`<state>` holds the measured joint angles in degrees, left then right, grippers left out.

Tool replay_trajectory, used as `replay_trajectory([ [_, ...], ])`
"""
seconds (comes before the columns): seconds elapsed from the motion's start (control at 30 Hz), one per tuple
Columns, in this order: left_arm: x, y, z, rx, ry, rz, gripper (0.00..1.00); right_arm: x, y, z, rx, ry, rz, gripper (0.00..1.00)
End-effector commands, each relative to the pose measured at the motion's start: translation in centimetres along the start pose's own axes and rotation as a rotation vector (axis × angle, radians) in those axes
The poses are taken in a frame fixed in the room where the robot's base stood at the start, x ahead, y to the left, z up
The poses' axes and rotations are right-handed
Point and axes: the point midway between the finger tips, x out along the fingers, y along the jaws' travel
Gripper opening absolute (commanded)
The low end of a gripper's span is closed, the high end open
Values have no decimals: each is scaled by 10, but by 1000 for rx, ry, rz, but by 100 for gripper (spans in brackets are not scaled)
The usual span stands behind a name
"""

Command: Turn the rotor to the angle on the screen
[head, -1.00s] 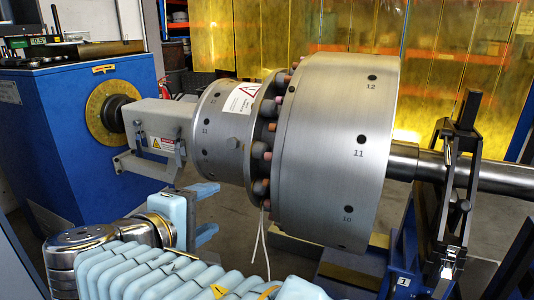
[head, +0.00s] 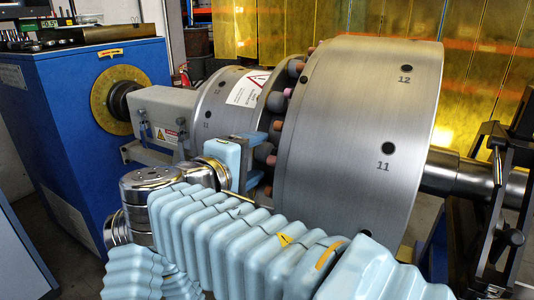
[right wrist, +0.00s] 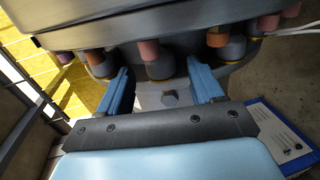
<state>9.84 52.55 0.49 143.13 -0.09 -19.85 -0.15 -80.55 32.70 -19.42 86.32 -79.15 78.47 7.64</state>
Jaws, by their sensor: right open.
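The rotor is a large steel drum (head: 365,130) with numbered holes; 12 and 11 show on its side. A ring of bolts with orange-brown and pink ends (head: 288,110) runs around its left side, next to a narrower flanged cylinder (head: 220,95) with a warning label. My right gripper (head: 255,165) is at the lower part of this ring, open. In the right wrist view its two blue fingers (right wrist: 162,85) stand apart, with one bolt (right wrist: 159,65) showing between and just beyond them. Contact cannot be told. The small green screen (head: 47,23) is too small to read surely. My left gripper is not in view.
A blue machine cabinet (head: 70,125) with a yellow ring stands at the left. A dark bearing support (head: 495,190) holds the shaft (head: 460,175) at the right. Yellow translucent curtains (head: 480,70) hang behind. A white cord (right wrist: 298,29) hangs near the bolts.

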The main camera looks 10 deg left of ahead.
Motion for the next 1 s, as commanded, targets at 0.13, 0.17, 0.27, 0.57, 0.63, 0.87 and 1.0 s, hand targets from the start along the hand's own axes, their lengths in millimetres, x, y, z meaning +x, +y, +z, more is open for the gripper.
replay_trajectory([
  [0.13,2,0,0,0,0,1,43,28,-1,0,0,-2,-1,66],
  [0.17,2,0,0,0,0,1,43,31,-1,0,0,-2,-1,66],
  [0.27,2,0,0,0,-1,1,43,42,0,0,0,-1,-1,66],
  [0.57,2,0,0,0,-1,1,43,47,0,0,-1,0,-1,66],
  [0.63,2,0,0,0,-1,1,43,47,0,0,-1,0,-1,66],
  [0.87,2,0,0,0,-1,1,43,47,0,0,-1,0,-1,31],
  [1.0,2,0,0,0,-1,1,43,47,0,0,-1,0,-1,9],
])
